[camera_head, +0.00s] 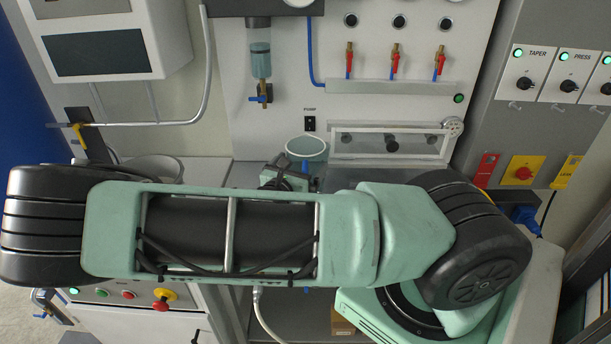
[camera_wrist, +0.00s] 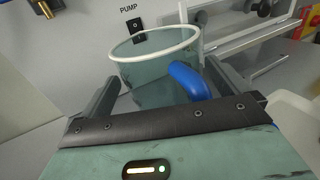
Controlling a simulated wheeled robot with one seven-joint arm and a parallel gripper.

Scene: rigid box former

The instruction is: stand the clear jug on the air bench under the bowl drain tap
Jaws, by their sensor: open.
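The clear jug (camera_head: 306,149), greenish with a pale rim, stands on the air bench (camera_head: 238,176) in front of the panel, below the PUMP switch. In the wrist view the jug (camera_wrist: 150,72) shows upright, its blue handle (camera_wrist: 190,80) facing me. The bowl drain tap (camera_head: 262,96), brass with a blue lever, hangs under the clear bowl (camera_head: 260,61), up and left of the jug. My gripper (camera_wrist: 160,78) is open, one finger on each side of the jug's near side and handle. Contact cannot be told. My arm hides much of the bench in the head view.
A clear-fronted box (camera_head: 390,143) stands close right of the jug against the panel. Red-handled valves (camera_head: 395,65) line the panel above it. A round container (camera_head: 155,167) sits at the left. The bench directly below the tap looks clear where it shows.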

